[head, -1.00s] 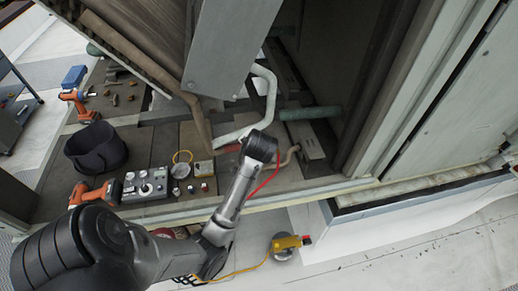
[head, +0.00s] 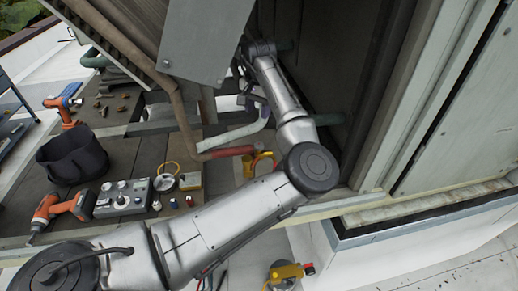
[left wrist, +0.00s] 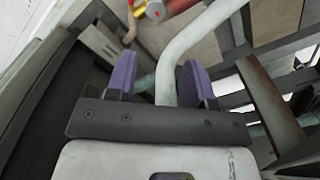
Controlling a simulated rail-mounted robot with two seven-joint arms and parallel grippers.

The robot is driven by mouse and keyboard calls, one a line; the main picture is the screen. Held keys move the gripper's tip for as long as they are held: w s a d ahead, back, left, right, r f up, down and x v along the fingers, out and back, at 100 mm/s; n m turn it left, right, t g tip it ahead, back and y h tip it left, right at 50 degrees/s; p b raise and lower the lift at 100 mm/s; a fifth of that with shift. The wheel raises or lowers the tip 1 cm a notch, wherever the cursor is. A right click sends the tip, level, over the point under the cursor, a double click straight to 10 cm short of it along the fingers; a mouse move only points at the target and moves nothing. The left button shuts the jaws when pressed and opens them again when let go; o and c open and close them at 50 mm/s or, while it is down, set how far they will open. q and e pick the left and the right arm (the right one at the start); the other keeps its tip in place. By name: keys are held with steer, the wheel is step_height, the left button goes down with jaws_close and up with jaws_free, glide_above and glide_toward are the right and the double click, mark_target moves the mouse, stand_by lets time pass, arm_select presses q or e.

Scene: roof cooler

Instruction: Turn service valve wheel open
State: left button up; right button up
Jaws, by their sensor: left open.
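My left gripper (head: 252,96) is inside the open cabinet, partly hidden by its own wrist. In the left wrist view its two purple fingers (left wrist: 160,80) are apart, with a pale bent pipe (left wrist: 188,45) showing between and beyond them. A red fitting with a round pale face (left wrist: 156,10) and a yellow part (left wrist: 139,12) show at the top edge of that view, cut off. In the head view a yellow curved part (head: 263,158) sits by a red pipe section (head: 232,151), partly behind my arm. I cannot tell which part is the valve wheel. My right gripper is not in view.
A grey hanging panel (head: 200,35) and a brown pipe (head: 182,105) are close left of my gripper. A black bucket (head: 72,158), an orange drill (head: 62,208) and a gauge box (head: 122,198) stand on the deck at left. The cabinet's right frame (head: 400,95) borders my arm.

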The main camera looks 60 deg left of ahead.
mark_target(259, 145)
arm_select(q)
step_height(259, 145, down, 12)
steer(key=shift+w+d+r+b, duration=0.15)
steer(key=shift+r+b, duration=0.1)
steer(key=shift+b, duration=0.1)
steer(key=shift+f, duration=1.05)
steer(key=shift+c, duration=0.4)
